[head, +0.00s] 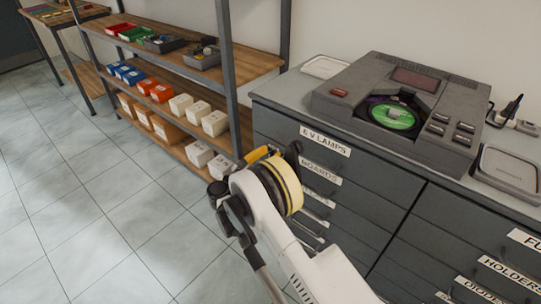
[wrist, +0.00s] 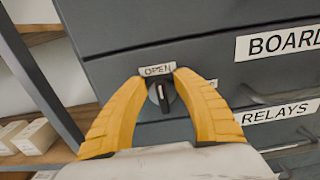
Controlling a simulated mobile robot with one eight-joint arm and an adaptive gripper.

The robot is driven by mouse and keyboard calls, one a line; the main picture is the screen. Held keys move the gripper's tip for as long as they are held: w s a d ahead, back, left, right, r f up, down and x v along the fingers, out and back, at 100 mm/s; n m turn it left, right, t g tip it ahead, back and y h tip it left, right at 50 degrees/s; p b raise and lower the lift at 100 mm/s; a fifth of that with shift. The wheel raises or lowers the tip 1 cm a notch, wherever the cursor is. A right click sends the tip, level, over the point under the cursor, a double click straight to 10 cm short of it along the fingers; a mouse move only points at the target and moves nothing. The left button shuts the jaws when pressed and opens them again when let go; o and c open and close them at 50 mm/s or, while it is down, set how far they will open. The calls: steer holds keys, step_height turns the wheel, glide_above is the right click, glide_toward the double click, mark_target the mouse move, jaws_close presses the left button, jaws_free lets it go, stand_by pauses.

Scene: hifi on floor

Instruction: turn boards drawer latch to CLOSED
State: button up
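The boards drawer latch (wrist: 163,97) is a dark round knob with a pale pointer line, in the wrist view below a small OPEN label (wrist: 157,69). The pointer is roughly upright, towards OPEN. A second small label is mostly hidden behind the right finger, so I cannot read it. My gripper (wrist: 162,82) has yellow fingers spread on either side of the knob; I cannot tell whether they touch it. The BOARDS label (wrist: 284,42) is to the right, and also shows in the head view (head: 321,172).
The grey drawer cabinet (head: 390,195) has several labelled drawers with handles. A disc player (head: 400,100) and grey trays (head: 508,172) sit on top. A shelf rack (head: 228,75) with boxes and bins stands close by on the left. The tiled floor (head: 90,220) is clear.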

jaws_close()
steer(key=shift+m, duration=0.3)
steer(key=m, duration=0.4)
steer(key=shift+s+d+f, duration=0.1)
steer(key=shift+s+d, duration=0.15)
steer(key=shift+d, duration=0.1)
steer(key=shift+s+d+f+m, duration=0.15)
steer(key=shift+f+m, duration=0.1)
steer(key=shift+m, duration=1.95)
steer(key=shift+s+d+f+m, duration=0.1)
steer(key=shift+f+m, duration=0.2)
steer(key=shift+m, duration=1.9)
steer(key=shift+s+d+f+m, duration=0.15)
steer(key=shift+f+m, duration=0.1)
steer(key=shift+m, duration=1.95)
